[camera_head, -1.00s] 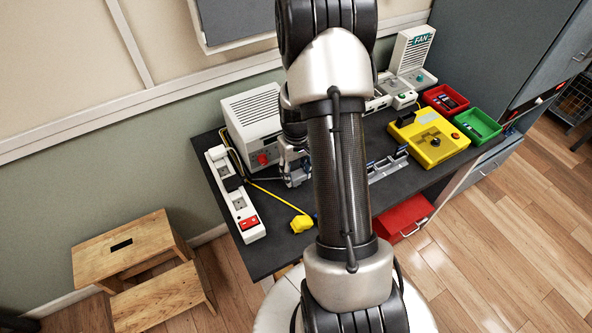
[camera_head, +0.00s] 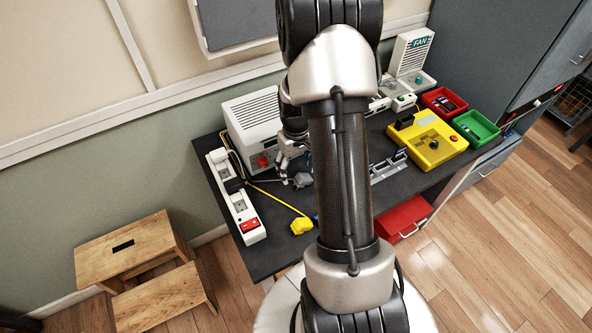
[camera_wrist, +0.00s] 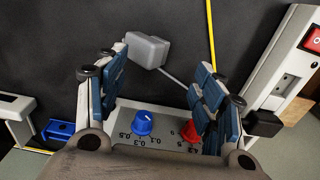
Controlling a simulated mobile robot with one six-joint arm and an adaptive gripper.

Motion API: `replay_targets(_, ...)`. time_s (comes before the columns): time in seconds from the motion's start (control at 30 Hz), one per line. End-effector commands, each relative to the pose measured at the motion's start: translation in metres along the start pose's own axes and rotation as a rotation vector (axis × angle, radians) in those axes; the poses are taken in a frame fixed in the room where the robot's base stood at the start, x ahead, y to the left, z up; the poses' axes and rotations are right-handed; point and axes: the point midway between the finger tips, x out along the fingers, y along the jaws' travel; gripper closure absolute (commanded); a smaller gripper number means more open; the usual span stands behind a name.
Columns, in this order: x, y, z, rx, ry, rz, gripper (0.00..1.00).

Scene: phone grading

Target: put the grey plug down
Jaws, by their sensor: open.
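The grey plug (camera_head: 302,180) lies on the dark worktop in the head view, just below and to the right of my gripper (camera_head: 290,152). In the wrist view the grey plug (camera_wrist: 147,50) shows near the left fingertips, with its grey cord running down to the right. My gripper (camera_wrist: 158,75) is open, its blue-padded fingers wide apart with nothing held between them. The plug appears free of the fingers. Part of the gripper is hidden behind my arm in the head view.
A white power strip (camera_head: 233,197) with a red switch lies left. A yellow plug (camera_head: 301,226) lies on the worktop's front. A white vented box (camera_head: 252,122) stands behind my gripper. A yellow fixture (camera_head: 429,140), red bin (camera_head: 445,101) and green bin (camera_head: 477,126) stand right.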

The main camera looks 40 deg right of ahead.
Motion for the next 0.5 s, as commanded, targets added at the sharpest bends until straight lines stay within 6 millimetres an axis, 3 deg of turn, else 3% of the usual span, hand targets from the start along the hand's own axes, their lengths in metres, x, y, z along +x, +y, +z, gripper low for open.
replay_targets(0.03, -0.017, 0.000, -0.001, 0.000, 0.004, 0.001, 0.37)
replay_targets(0.2, -0.056, 0.000, -0.001, 0.000, 0.003, 0.001, 0.37)
replay_targets(0.5, -0.097, 0.000, 0.000, 0.000, 0.001, 0.000, 0.37)
